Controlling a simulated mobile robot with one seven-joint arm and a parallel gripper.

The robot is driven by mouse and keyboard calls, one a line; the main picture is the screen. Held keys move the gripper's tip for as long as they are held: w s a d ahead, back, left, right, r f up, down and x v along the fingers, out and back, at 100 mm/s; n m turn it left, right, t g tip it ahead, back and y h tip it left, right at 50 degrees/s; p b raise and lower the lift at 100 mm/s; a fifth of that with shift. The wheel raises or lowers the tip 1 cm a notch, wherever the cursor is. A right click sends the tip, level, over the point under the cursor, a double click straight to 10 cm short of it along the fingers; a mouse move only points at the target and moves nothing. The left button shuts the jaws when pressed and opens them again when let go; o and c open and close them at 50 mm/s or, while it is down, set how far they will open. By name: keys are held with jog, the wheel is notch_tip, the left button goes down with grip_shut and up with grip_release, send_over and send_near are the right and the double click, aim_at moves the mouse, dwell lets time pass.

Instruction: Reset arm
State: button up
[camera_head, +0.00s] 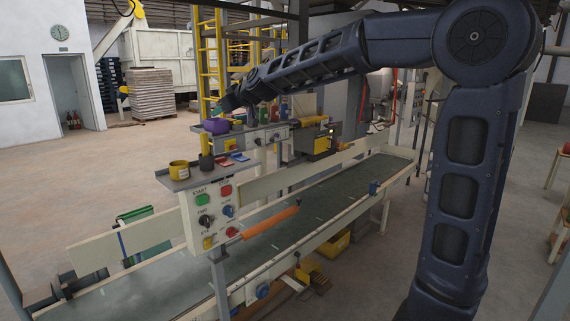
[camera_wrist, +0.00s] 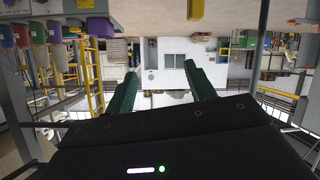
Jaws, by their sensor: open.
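My arm reaches from the right across the top of the head view, well above the conveyor. My gripper (camera_head: 217,112) is small there, at the arm's far end near a purple object on a shelf. In the wrist view my gripper (camera_wrist: 158,88) shows two dark green fingers spread wide apart, with nothing between them. The wrist picture appears upside down, with a white wall and window in the background beyond the fingers. The gripper looks empty and open. Whether it touches the purple object (camera_head: 216,126) cannot be told from the head view; in the wrist view a purple object (camera_wrist: 100,27) sits apart from the fingers.
A control panel (camera_head: 212,212) with coloured buttons stands before the conveyor belt (camera_head: 320,205). A yellow ladder frame (camera_head: 205,60) rises behind. Open floor (camera_head: 110,175) lies left.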

jog(key=s+d+f+m+h, duration=0.2)
jog(key=s+d+f, duration=0.1)
jog(key=d, duration=0.7)
jog(key=s+d+f+m+g+h, duration=0.1)
jog(key=s+d+f+m, duration=0.15)
jog(key=d, duration=0.75)
jog(key=s+d+f+m+h, duration=0.15)
jog(key=s+d, duration=0.25)
jog(key=d, duration=0.6)
jog(key=s+d+f+m+g+h, duration=0.1)
jog(key=s+d+f+m+h, duration=0.1)
jog(key=s+d+f, duration=0.4)
jog(key=s+d+f+m+g+h, duration=0.2)
jog(key=s+d+f, duration=0.5)
jog(key=s+d, duration=0.4)
jog(key=shift+s+d+m+h, duration=0.25)
jog(key=shift+s+m+h, duration=0.5)
jog(key=shift+m, duration=0.35)
